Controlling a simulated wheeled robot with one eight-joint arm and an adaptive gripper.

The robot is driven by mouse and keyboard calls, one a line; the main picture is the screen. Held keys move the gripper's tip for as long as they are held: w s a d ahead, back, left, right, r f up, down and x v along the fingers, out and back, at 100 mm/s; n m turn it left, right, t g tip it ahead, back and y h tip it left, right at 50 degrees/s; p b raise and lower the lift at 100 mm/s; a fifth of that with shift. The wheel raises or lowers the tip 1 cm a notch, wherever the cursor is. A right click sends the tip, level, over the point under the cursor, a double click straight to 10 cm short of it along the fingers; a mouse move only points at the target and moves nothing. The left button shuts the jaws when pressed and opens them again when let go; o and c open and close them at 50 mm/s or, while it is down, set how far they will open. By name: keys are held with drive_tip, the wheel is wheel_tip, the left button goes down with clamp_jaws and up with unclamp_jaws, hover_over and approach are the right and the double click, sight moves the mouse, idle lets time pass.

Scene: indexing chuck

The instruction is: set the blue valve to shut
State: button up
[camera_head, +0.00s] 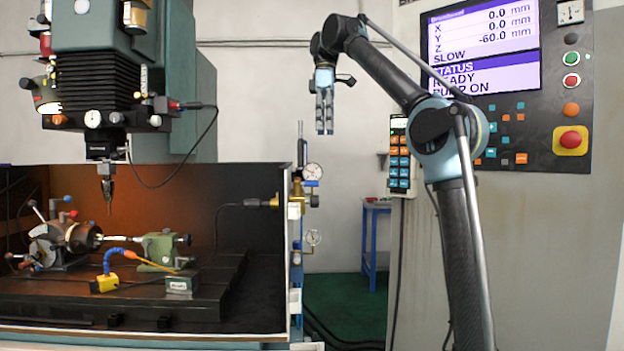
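Pipework with gauges and fittings runs up the right edge of the machine's enclosure. A blue handle (313,183) sits there just below the upper gauge, and a smaller blue part (297,245) shows lower on the same pipe. I cannot tell for certain which is the blue valve, nor its setting. My gripper (325,132) hangs pointing down, above and slightly right of the pipework in the picture, apart from it. Its fingers look close together with nothing between them, but the view is too small to show whether they are fully shut.
A brass fitting (312,201) and a lower gauge (313,238) are close to the blue parts. The enclosure's side wall (250,190) is to the left. A hand pendant (400,158) and control panel (520,120) are to the right. Open space lies between pipework and pendant.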

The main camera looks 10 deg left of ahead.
drive_tip(key=s+a+r+n, duration=0.2)
drive_tip(key=a, duration=0.2)
drive_tip(key=s+f, duration=0.1)
drive_tip(key=f, duration=0.4)
drive_tip(key=s+f, duration=0.1)
drive_tip(key=f, duration=0.5)
drive_tip(key=s+d+f, duration=0.1)
drive_tip(key=f, duration=0.5)
drive_tip(key=shift+a, duration=0.1)
clamp_jaws()
